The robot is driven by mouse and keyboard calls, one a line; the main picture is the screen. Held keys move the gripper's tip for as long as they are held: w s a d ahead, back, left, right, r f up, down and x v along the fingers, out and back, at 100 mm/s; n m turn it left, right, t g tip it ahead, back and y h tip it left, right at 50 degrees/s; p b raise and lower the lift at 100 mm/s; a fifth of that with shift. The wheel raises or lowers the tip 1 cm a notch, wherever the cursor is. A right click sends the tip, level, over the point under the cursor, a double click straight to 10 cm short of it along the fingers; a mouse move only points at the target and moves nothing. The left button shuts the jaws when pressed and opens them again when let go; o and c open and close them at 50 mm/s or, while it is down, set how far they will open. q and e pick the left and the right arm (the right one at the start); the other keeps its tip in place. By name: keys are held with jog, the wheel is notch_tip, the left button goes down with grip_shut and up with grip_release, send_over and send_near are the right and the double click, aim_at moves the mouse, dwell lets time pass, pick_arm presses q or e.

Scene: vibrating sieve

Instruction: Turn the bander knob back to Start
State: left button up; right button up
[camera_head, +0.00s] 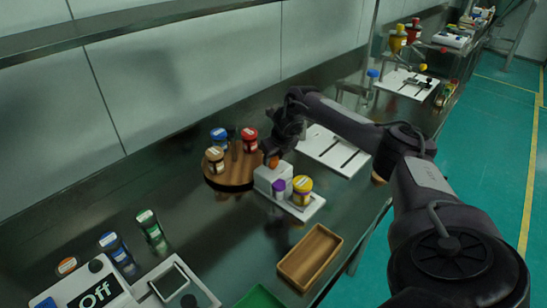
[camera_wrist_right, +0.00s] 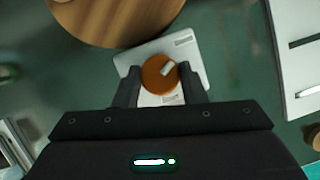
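The orange knob (camera_wrist_right: 161,75), round with a pale mark on top, sits on a white device (camera_wrist_right: 196,50) in the right wrist view. In the head view the knob (camera_head: 273,161) shows as a small orange patch on the white device (camera_head: 272,178), partly behind my gripper. My right gripper (camera_wrist_right: 161,72) has one finger on each side of the knob, very close to it. I cannot tell whether the fingers touch it. My right gripper (camera_head: 275,152) points down over the device in the head view. My left gripper is not in view.
A round wooden stand (camera_head: 230,177) with several jars is left of the device. A yellow-lidded jar (camera_head: 302,189) and a purple-capped bottle (camera_head: 278,188) stand at its front. A wooden tray (camera_head: 310,257), a white board (camera_head: 335,150) and an "Off" device (camera_head: 95,290) are nearby.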

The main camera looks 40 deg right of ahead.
jog(key=shift+c, duration=1)
